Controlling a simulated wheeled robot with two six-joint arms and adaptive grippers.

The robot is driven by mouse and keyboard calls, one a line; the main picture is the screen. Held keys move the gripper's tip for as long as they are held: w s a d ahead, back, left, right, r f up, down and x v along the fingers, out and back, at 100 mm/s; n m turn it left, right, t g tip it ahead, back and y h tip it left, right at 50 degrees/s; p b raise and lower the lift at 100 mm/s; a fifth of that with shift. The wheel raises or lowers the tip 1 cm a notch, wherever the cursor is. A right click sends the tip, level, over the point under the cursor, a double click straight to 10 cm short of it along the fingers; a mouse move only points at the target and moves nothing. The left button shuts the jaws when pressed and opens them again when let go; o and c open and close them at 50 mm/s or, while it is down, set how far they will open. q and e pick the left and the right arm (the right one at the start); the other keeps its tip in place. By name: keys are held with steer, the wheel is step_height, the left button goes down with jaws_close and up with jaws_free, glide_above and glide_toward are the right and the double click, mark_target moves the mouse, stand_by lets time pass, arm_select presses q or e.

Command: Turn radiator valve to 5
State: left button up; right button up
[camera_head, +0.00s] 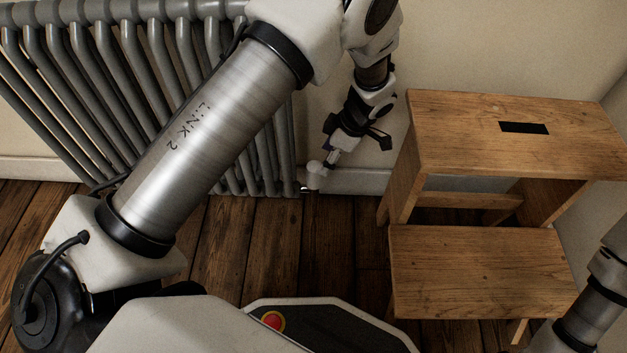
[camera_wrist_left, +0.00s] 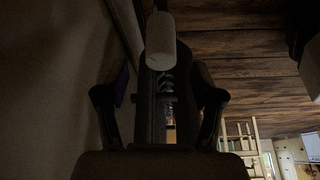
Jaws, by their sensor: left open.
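The white radiator valve (camera_head: 316,169) sits low at the right end of the grey radiator, near the floor. Its pale cylindrical head (camera_wrist_left: 161,42) shows in the left wrist view, in line with the gap between my fingers. My left gripper (camera_head: 334,155) points down at the valve, its fingertips close to the head. In the left wrist view my left gripper (camera_wrist_left: 160,92) has its fingers spread to both sides. I cannot tell whether they touch the valve. The valve's number marks are not readable. My right gripper is out of view.
The grey radiator (camera_head: 130,90) stands along the wall, partly behind my left arm. A wooden step stool (camera_head: 480,270) stands close to the right of the gripper. Dark floorboards (camera_head: 280,240) lie bare between the radiator and stool.

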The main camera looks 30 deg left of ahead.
mark_target(314, 172)
arm_select(q)
steer(key=b+x, duration=0.4)
steer(key=x, duration=0.3)
steer(key=shift+a+f, duration=0.15)
steer(key=shift+f, duration=0.1)
steer(key=c, duration=1.1)
